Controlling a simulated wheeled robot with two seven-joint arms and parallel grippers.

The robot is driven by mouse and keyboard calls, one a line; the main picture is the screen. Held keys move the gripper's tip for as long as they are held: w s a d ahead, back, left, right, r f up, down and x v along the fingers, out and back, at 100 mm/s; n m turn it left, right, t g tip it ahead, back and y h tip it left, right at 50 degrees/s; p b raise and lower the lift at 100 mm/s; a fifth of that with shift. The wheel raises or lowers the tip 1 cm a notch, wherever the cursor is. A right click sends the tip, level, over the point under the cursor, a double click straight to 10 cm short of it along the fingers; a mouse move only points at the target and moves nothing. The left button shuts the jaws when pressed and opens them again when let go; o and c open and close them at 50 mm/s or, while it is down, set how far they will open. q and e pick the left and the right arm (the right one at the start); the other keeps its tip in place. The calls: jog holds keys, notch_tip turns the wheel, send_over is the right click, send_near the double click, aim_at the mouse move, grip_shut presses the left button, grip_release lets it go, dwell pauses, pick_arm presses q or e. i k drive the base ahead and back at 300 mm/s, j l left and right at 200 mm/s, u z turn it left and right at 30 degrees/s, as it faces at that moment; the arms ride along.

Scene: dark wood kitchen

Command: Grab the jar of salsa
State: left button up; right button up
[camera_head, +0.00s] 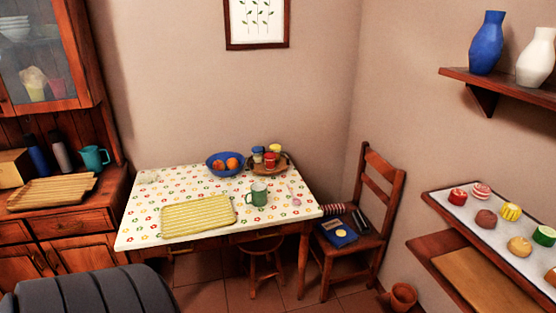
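A small red jar (270,159) stands among several small jars on a round brown tray (284,168) at the back right of the flowered table. It may be the salsa, but no label can be read at this size. Next to it are a jar with a blue top (258,153) and one with a yellow top (275,149). Neither of my grippers is in view.
The flowered table (150,213) also holds a blue fruit bowl (213,169), a green mug (259,194) and a yellow striped mat (198,216). A stool (262,247) and a wooden chair (374,240) stand close by. Right-hand shelves (450,211) hold small round items.

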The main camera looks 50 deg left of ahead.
aim_at(270, 158)
jog(key=u, duration=1.55)
jog(key=z, duration=0.3)
jog(key=i+l+z, duration=0.1)
jog(key=i+z, duration=0.75)
